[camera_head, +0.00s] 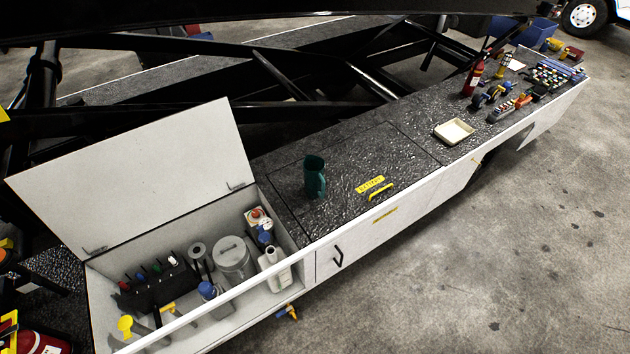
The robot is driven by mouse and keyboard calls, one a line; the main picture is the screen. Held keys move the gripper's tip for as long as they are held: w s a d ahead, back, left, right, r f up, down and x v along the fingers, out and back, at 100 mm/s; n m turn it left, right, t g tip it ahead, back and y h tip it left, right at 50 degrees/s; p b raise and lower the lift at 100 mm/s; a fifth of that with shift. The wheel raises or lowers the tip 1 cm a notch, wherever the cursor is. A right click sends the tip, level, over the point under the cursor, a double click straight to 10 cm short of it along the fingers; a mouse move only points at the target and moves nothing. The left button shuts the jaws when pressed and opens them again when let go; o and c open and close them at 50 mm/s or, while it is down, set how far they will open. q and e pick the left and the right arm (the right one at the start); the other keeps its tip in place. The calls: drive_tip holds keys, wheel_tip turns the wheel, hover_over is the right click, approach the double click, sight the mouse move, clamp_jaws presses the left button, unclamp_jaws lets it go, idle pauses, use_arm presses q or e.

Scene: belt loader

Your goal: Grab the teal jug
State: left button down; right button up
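The teal jug (314,178) stands upright on the dark textured deck, on the closed lid panel just right of the open white compartment. It looks dark green-teal, with an open top and what looks like a handle on its right side. Nothing touches or covers it. Neither of my grippers shows in the view.
A white compartment (190,318) stands open left of the jug, holding a grey canister, bottles and tools, its lid (135,175) raised. A yellow handle (380,191) lies right of the jug. Farther right are a cream tray (454,131) and a red extinguisher (473,76). Dark beams run behind.

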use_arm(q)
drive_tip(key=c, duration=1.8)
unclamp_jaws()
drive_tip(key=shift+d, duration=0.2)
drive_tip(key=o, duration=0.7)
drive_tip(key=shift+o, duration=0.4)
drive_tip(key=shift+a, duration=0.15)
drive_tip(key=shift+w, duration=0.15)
